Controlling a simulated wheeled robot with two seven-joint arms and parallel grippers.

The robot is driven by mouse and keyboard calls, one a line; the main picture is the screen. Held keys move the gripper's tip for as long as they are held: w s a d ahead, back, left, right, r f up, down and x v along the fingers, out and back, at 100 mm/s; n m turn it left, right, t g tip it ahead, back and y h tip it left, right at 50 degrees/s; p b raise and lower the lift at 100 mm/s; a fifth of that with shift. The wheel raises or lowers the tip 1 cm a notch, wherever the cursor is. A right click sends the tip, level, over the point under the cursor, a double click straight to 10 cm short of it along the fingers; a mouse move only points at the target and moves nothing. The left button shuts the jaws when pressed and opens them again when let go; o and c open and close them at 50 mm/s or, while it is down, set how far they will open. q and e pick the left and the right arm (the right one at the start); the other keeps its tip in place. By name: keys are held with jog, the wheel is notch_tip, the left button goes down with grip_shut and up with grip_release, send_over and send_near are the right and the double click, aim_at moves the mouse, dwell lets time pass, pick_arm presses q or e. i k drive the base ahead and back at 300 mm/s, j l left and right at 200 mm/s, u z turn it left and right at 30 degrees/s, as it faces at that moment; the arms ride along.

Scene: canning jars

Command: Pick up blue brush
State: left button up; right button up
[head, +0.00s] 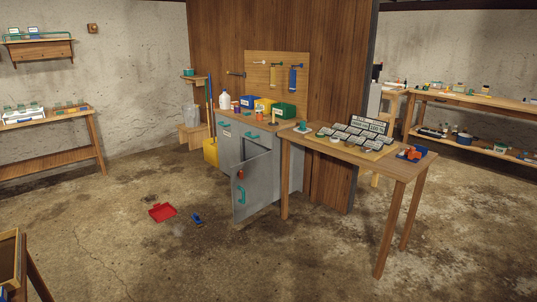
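A small blue brush (197,219) lies on the concrete floor in the head view, left of the middle and low in the picture. A red dustpan (162,212) lies on the floor just to its left, apart from it. The brush is small in the picture, so its bristles and handle are hard to make out. Neither of my grippers shows in the head view.
A grey cabinet (228,145) with its door (253,187) hanging open stands behind and right of the brush.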

aim_at(196, 219)
jog(key=i+j+u, duration=0.15)
jog(key=i+u, duration=0.25)
jog(key=i, duration=0.2)
jog(key=i+u, duration=0.45)
jog(key=i, duration=0.2)
jog(key=i+l+u, duration=0.4)
jog(key=i, duration=0.2)
jog(key=i+j, duration=0.15)
jog(key=i, duration=0.9)
jog(key=i+j+u, duration=0.1)
jog(key=i, duration=1)
